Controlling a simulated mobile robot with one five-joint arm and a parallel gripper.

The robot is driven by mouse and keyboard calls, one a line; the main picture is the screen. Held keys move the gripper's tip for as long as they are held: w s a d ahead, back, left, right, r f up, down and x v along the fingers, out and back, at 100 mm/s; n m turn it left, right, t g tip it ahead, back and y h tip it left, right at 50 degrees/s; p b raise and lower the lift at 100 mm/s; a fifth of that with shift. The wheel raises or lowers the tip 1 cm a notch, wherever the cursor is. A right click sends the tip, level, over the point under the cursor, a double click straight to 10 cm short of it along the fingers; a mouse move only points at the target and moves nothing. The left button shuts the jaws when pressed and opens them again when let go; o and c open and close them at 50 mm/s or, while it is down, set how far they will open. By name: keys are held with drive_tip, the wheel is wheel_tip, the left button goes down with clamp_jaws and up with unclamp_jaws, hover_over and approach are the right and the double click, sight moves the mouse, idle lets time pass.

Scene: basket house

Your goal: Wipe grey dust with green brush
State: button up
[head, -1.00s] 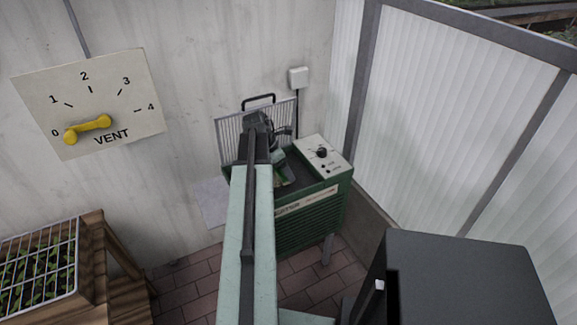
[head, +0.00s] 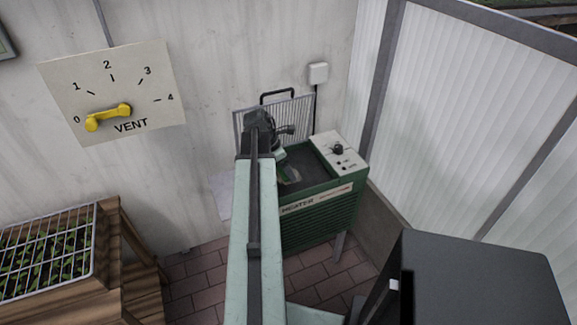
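My gripper (head: 281,143) is at the far end of my arm, over the left part of the green heater (head: 320,213). My arm hides much of it, and its fingers are too small and dark to tell open from shut. A small pale and green thing (head: 288,172) shows just below the gripper, at the heater's open top. It may be the green brush, but I cannot tell whether the gripper holds it. I cannot make out grey dust; the recess in the heater's top (head: 310,163) looks dark.
A control panel with a black knob (head: 337,149) is on the heater's right. A wire grille with a black handle (head: 300,112) stands behind it against the wall. A vent dial board (head: 112,92) is on the left wall. A wooden bench with seedlings (head: 48,259) stands at left.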

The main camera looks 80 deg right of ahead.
drive_tip(key=shift+w+a, duration=1.05)
drive_tip(key=shift+w, duration=0.2)
drive_tip(key=shift+w+a, duration=1)
drive_tip(key=shift+w, duration=0.25)
drive_tip(key=shift+w+d+f, duration=0.15)
drive_tip(key=shift+w+d, duration=0.45)
drive_tip(key=shift+d, duration=0.15)
drive_tip(key=shift+s+d, duration=1.15)
drive_tip(key=shift+s, duration=0.25)
drive_tip(key=shift+s+d, duration=1.15)
drive_tip(key=shift+s, duration=0.25)
drive_tip(key=shift+s+d, duration=1.15)
drive_tip(key=shift+s, duration=0.25)
drive_tip(key=shift+s+d+f, duration=0.1)
drive_tip(key=shift+s+d, duration=0.5)
drive_tip(key=shift+s, duration=0.15)
drive_tip(key=shift+s+d, duration=0.55)
drive_tip(key=shift+s, duration=0.2)
wheel_tip(320, 180, up, 6)
drive_tip(key=p, duration=0.5)
drive_tip(key=shift+p, duration=0.3)
